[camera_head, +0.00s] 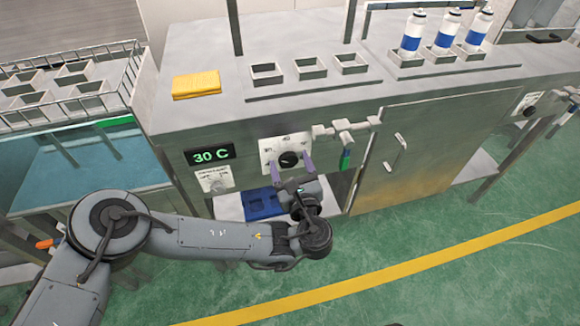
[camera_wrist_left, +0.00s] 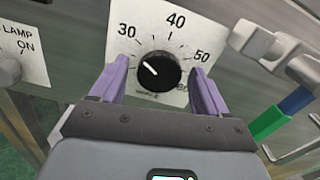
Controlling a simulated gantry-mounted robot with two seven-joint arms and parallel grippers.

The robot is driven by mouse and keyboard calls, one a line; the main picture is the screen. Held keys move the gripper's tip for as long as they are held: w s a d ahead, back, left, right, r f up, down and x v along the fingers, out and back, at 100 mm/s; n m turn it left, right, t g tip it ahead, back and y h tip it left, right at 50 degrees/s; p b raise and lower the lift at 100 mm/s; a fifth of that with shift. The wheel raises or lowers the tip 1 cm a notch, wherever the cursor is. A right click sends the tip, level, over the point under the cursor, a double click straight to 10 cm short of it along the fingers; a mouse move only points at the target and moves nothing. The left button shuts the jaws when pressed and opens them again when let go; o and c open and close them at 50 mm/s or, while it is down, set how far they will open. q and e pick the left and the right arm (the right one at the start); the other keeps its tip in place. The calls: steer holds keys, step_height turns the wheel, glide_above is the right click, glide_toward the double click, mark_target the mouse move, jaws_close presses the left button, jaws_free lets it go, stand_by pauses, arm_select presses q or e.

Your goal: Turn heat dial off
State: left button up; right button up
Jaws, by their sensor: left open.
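The heat dial (camera_head: 289,159) is a round black knob on a white scale plate on the front of the steel cabinet. It shows large in the left wrist view (camera_wrist_left: 161,72), with 30, 40 and 50 printed around it. Its white pointer mark slants to the upper left, toward the 30 side. My left gripper (camera_head: 291,167) is open, with one purple finger on each side of the dial. In the left wrist view, gaps show between the fingers and the knob. My right gripper does not show.
A green display (camera_head: 209,154) reads 30 C. A lamp switch (camera_head: 215,181) is below it. A pipe valve (camera_head: 345,131) juts out right of the dial. A blue tray (camera_head: 263,203) lies below.

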arm_select(q)
steer(key=shift+w+a, duration=0.15)
steer(key=shift+w, duration=0.15)
steer(key=shift+c, duration=0.2)
steer(key=c, duration=1)
